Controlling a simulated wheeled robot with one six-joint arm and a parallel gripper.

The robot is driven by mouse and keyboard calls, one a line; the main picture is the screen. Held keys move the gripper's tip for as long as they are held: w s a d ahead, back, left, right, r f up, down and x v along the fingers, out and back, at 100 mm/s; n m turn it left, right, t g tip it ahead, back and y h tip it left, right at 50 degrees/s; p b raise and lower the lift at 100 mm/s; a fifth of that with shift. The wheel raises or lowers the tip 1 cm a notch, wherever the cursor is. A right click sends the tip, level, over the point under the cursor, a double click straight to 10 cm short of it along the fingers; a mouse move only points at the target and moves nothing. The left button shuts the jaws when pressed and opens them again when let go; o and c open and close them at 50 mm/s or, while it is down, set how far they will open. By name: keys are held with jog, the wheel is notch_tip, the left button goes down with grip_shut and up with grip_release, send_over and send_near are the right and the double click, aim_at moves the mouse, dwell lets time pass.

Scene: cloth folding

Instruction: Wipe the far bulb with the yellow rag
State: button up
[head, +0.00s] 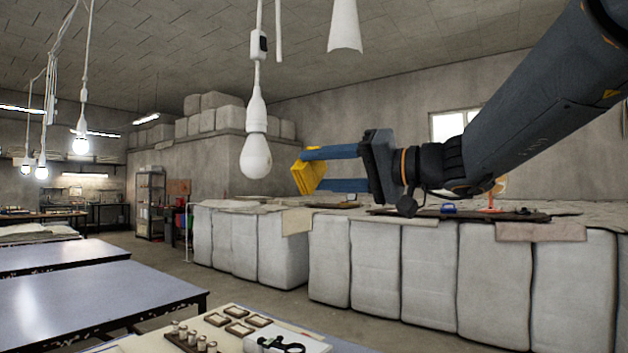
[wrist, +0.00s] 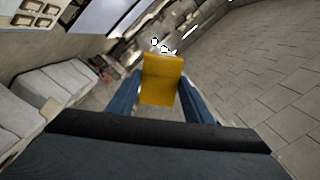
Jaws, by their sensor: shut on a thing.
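My gripper (head: 306,171) has blue fingers and is shut on the yellow rag (head: 311,177), which hangs folded at the fingertips. The rag (wrist: 162,80) also shows between the fingers in the wrist view. In the head view an unlit white bulb (head: 256,157) hangs in a white socket just left of the rag, apart from it in the picture. Lit bulbs hang far left: one (head: 80,145) higher, two more (head: 42,172) (head: 25,170) lower. I cannot tell for certain which one is the far bulb. Small bright spots beyond the rag in the wrist view are too small to tell.
White cords (head: 86,60) hang from the ceiling. Large pale wrapped bales (head: 375,265) stand in a row behind my gripper. Blue-topped tables (head: 90,300) stand at left. A near table holds small wooden frames (head: 240,328) and a black clamp (head: 280,345).

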dwell(0.6)
jog(key=b+x, duration=0.1)
jog(key=x, duration=0.1)
jog(key=b+x, duration=0.1)
jog(key=shift+a+f+b, duration=0.2)
jog(key=shift+a+b, duration=0.15)
jog(key=shift+a, duration=0.05)
jog(key=shift+b+x, duration=0.85)
jog(key=shift+x, duration=0.65)
jog(key=shift+b+x, duration=0.6)
jog(key=shift+x, duration=0.45)
jog(key=shift+r, duration=0.15)
jog(key=shift+d+r+p, duration=0.1)
jog(key=shift+r+p, duration=0.3)
jog(key=shift+r, duration=1.5)
jog(key=shift+b, duration=0.7)
jog(key=shift+f, duration=0.15)
